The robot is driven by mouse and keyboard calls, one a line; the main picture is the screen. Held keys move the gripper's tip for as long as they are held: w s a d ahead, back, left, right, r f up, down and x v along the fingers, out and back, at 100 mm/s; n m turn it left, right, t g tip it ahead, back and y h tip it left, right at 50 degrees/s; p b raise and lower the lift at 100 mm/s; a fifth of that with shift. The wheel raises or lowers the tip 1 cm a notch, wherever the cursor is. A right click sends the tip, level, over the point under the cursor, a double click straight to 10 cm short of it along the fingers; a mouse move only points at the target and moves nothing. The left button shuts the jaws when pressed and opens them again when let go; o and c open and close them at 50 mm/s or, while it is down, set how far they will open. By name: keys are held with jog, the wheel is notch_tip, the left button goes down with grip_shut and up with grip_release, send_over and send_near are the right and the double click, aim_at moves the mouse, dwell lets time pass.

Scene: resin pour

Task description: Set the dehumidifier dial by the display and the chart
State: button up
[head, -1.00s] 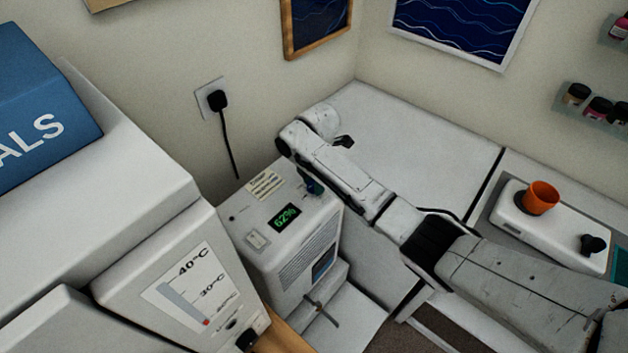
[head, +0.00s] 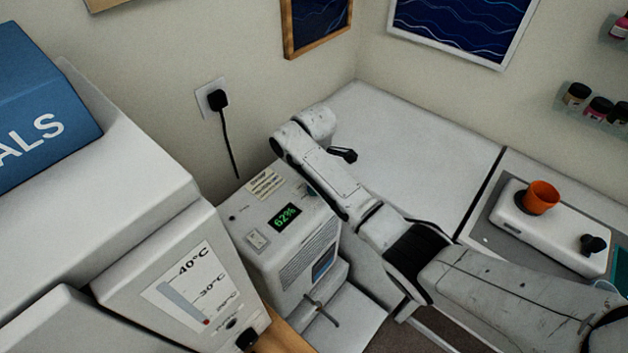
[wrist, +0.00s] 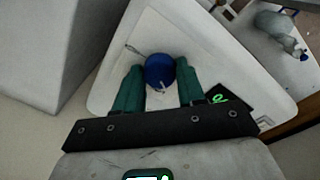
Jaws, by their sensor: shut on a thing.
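The dehumidifier (head: 262,232) is a white box in the corner below the wall socket. Its green display (head: 285,216) reads 62%. A small printed chart label (head: 265,184) lies on its top, with text too small to read. In the wrist view the blue dial (wrist: 160,72) with a pale pointer mark sits between the two green fingers of my gripper (wrist: 161,84), which is shut on it. In the head view my arm hides the dial and most of the gripper. The display (wrist: 228,97) is partly hidden by a finger in the wrist view.
A heater-like white box with a temperature scale (head: 190,288) stands at the front left, below a blue box (head: 45,95). A white bench (head: 420,140) lies behind my arm. An orange cup (head: 541,197) stands on a white device (head: 520,222) at right.

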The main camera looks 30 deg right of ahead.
jog(key=m, duration=0.4)
jog(key=shift+w+a+r+m, duration=0.1)
jog(key=shift+m, duration=0.2)
jog(key=m, duration=0.3)
jog(key=shift+m, duration=0.4)
jog(key=m, duration=0.4)
jog(key=shift+g, duration=0.3)
jog(key=m, duration=0.4)
jog(key=shift+w, duration=0.1)
jog(key=shift+m, duration=0.4)
jog(key=o, duration=1)
jog(key=shift+o, duration=0.2)
notch_tip(320, 180, up, 11)
jog(key=b, duration=0.1)
jog(key=shift+a+b, duration=0.35)
